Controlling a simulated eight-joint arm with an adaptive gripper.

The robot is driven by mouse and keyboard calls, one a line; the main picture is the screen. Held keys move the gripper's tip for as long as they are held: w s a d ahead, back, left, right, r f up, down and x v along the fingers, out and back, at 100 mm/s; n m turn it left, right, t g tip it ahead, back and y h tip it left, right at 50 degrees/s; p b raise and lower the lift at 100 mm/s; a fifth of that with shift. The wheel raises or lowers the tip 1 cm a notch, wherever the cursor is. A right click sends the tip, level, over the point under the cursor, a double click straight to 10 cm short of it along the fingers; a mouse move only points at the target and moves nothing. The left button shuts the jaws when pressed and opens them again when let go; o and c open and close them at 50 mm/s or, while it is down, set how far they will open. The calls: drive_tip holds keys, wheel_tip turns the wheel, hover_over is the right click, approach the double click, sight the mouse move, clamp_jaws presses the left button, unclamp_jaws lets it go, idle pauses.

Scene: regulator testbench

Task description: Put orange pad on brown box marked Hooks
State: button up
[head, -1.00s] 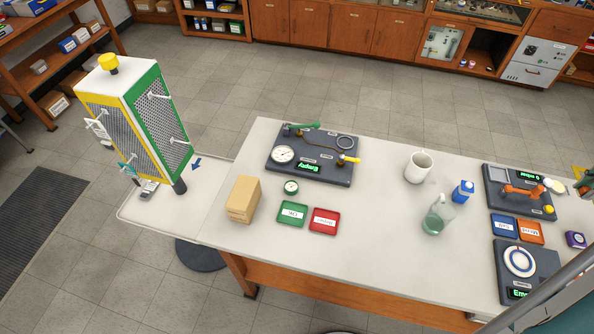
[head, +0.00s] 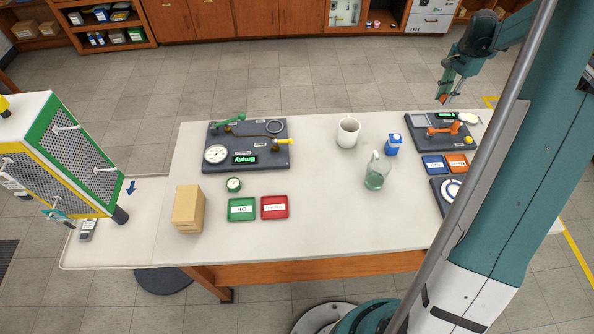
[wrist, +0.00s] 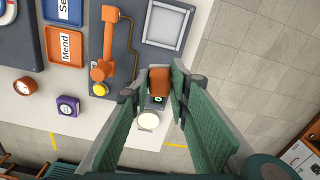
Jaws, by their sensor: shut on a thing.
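My gripper (wrist: 157,90) is shut on the orange pad (wrist: 159,79), a small orange-brown block between the fingertips in the wrist view. In the head view my gripper (head: 447,92) is at the back right, near the far edge of the bench, with a small orange spot at its tip. A plain brown box (head: 188,208) stands at the left of the bench, far from my gripper. I can read no marking on it, so I cannot tell whether it is the Hooks box.
On the bench (head: 320,235) are a gauge board (head: 262,133), green (head: 241,209) and red trays (head: 274,207), a mug (head: 348,132) and a glass jug (head: 376,174). A perforated tower (head: 75,150) with protruding pegs stands left. The bench's front middle is clear.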

drive_tip(key=w+a+r+n+p, duration=0.1)
drive_tip(key=a+n, duration=0.1)
drive_tip(key=a, duration=1.2)
drive_tip(key=w+a+r+n, duration=0.1)
drive_tip(key=a+n, duration=0.1)
drive_tip(key=a, duration=1.3)
drive_tip(key=w+a+r+n+p, duration=0.1)
drive_tip(key=a+r+n, duration=0.1)
drive_tip(key=a, duration=1.2)
drive_tip(key=s+a+r+n, duration=0.15)
drive_tip(key=s+a, duration=0.35)
drive_tip(key=a, duration=0.7)
drive_tip(key=s+a+n, duration=0.2)
drive_tip(key=s+a, duration=0.3)
drive_tip(key=a, duration=0.8)
wheel_tip(320, 180, up, 3)
drive_tip(key=n+p, duration=0.2)
drive_tip(key=n, duration=0.4)
hover_over(185, 202)
drive_tip(key=shift+s+f, duration=0.1)
drive_tip(key=shift+f, duration=0.1)
drive_tip(key=shift+f, duration=0.15)
drive_tip(key=shift+f+p, duration=0.3)
drive_tip(key=shift+f, duration=2.45)
drive_tip(key=shift+f, duration=0.1)
